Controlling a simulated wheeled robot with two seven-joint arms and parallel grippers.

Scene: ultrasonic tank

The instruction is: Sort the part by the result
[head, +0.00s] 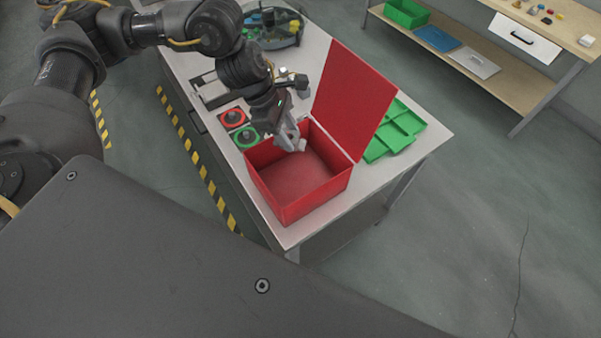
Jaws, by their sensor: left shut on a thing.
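A red box (296,206) with its red lid (350,98) standing open sits at the near end of the metal table. My left gripper (291,142) reaches over the box's back left part, pointing down. It is shut on a small light grey part (301,145), mostly hidden by the fingers. I cannot tell how far the part is above the box floor. The visible box floor is bare. A green tray with compartments (408,133) lies to the right, behind the lid. My right gripper is not in view.
A dark round device (275,28) stands at the table's far end. A wooden shelf bench (482,75) with bins stands at the back right.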

